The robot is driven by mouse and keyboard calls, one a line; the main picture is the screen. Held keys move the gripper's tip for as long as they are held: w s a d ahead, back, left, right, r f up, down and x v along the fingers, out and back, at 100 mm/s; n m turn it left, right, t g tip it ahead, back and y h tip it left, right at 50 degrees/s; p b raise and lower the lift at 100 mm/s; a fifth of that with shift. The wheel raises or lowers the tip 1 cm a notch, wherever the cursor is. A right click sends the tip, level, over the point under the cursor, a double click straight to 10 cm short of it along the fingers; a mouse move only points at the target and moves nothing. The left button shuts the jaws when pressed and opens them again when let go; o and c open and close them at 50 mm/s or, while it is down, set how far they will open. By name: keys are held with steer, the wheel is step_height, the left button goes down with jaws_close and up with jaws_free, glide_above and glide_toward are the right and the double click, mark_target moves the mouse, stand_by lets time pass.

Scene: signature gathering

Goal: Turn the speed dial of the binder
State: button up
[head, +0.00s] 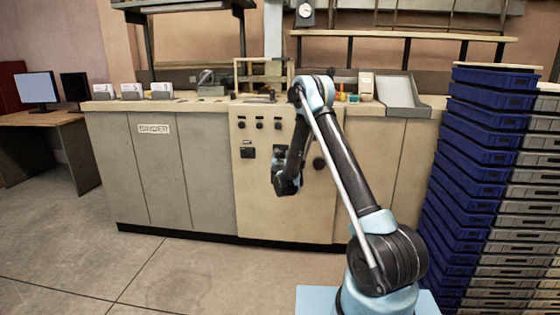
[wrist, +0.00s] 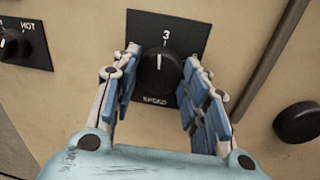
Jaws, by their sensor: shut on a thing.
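The binder (head: 250,210) is a long beige cabinet in the head view, with dials and switches on its front panel. The speed dial (wrist: 160,75) is a round black knob with a white pointer line, on a black plate (wrist: 143,27) marked SPEED, with a 3 above it. Its pointer is upright, toward the 3. My gripper (wrist: 161,66) has its blue-padded fingers on both sides of the dial, shut on it. In the head view my gripper (head: 279,155) is at the front panel and, with the arm, hides the speed dial.
Another black knob (wrist: 298,122) sits to the right beyond a dark vertical strip. A dial plate marked HOT (wrist: 24,44) is at the left. Stacked blue and grey crates (head: 480,170) stand at the right. The floor (head: 180,270) at the left front is clear.

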steer(key=n, duration=0.5)
steer(key=shift+r, duration=0.1)
steer(key=n, duration=0.5)
steer(key=shift+a+g+h, duration=0.2)
steer(key=shift+g+h, duration=0.2)
steer(key=o, duration=1.1)
steer(key=shift+c, duration=0.2)
steer(key=s, duration=1.2)
steer(key=shift+r, duration=0.4)
steer(key=shift+w+d, duration=0.1)
